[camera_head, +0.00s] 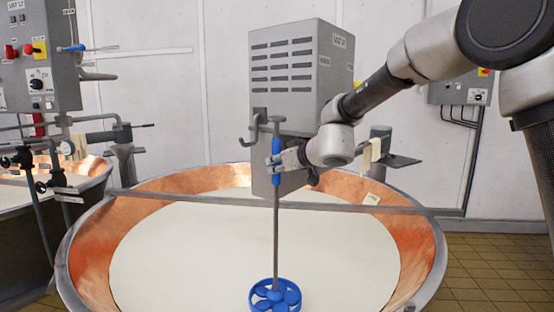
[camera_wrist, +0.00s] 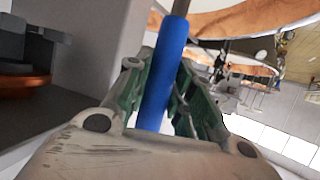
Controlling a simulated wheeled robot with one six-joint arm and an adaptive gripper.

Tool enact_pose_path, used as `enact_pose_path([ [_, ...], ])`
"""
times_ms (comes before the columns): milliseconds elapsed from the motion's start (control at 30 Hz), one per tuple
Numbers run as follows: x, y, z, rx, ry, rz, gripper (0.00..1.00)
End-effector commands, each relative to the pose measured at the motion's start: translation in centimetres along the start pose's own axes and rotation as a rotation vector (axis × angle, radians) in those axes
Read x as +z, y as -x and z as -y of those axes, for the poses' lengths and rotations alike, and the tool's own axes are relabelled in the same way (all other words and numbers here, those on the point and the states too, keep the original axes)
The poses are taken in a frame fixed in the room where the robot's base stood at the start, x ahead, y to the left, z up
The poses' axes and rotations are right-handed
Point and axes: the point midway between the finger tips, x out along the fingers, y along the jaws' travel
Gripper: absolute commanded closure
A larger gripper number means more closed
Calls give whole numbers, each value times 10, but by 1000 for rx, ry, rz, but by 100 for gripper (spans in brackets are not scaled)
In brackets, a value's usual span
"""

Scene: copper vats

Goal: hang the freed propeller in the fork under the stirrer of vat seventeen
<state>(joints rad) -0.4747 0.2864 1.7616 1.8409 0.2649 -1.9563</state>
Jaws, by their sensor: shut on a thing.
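The propeller is a long thin rod with a blue grip sleeve (camera_head: 276,147) and a blue ringed propeller head (camera_head: 275,296). It hangs upright over the white liquid; I cannot tell whether the head touches it. My gripper (camera_head: 277,158) is shut on the blue sleeve, which also shows between the fingers in the wrist view (camera_wrist: 165,75). The grey stirrer housing (camera_head: 290,75) stands behind the rod. A bent grey bracket (camera_head: 256,130) is at its lower left, close to the rod's top. I cannot tell whether they touch. The fork is not clearly distinguishable.
The copper vat (camera_head: 90,250) fills the foreground, with a grey bar (camera_head: 380,208) across it. A control box (camera_head: 40,55) and another vat (camera_head: 85,180) stand left. A dark plate (camera_head: 400,160) sits right of my wrist. Tiled floor (camera_head: 495,265) is clear at right.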

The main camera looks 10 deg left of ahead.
Motion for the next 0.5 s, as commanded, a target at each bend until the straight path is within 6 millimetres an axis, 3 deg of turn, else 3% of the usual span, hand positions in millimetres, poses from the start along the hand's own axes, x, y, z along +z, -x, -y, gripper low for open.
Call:
enact_pose_path([
  [500, 34, -26, -10, 0, -1, -1, 100],
])
